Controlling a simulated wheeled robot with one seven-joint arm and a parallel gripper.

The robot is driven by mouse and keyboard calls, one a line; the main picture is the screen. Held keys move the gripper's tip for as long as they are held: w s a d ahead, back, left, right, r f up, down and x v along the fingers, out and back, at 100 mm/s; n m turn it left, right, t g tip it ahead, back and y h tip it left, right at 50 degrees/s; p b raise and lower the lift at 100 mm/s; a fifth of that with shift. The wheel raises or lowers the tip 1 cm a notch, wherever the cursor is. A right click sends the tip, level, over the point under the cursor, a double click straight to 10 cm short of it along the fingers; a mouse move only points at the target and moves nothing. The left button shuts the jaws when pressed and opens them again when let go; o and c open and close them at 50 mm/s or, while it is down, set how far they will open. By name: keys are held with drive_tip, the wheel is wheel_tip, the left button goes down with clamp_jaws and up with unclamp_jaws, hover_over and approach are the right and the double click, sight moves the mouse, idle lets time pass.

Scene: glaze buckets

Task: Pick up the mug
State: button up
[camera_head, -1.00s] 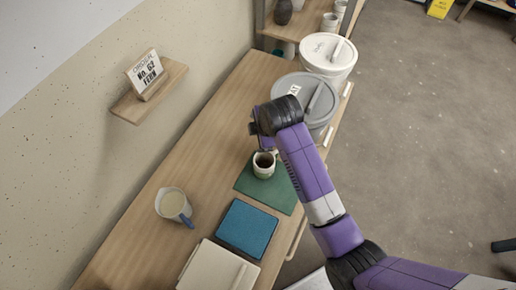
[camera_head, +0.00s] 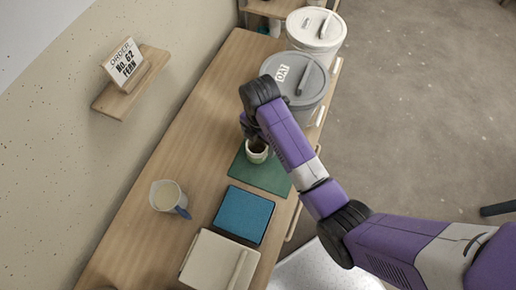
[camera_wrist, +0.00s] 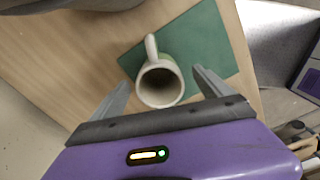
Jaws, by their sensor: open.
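The mug (camera_head: 257,155) is a small pale cup with a dark inside, standing upright on the green mat (camera_head: 266,178). My arm's end hides part of it in the head view. In the wrist view the mug (camera_wrist: 160,88) lies ahead of my gripper (camera_wrist: 163,88), between the lines of its two fingers. Its handle points up in that picture, away from my gripper. The fingers are apart and empty, and I see no contact with the mug. How high they are above the mat I cannot tell.
A blue tile (camera_head: 243,215) and a cream slab (camera_head: 213,262) lie nearer on the wooden bench (camera_head: 150,235). A pitcher (camera_head: 166,197) with a blue handle stands left. A grey-lidded bucket (camera_head: 312,88) and a white bucket (camera_head: 318,38) stand beyond. A wall shelf (camera_head: 125,92) holds an order sign (camera_head: 124,62).

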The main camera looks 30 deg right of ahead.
sight(258, 148)
wheel_tip(258, 148, down, 5)
drive_tip(key=shift+a+r, duration=0.1)
drive_tip(key=shift+a, duration=0.05)
drive_tip(key=c, duration=1.8)
drive_tip(key=shift+r, duration=0.15)
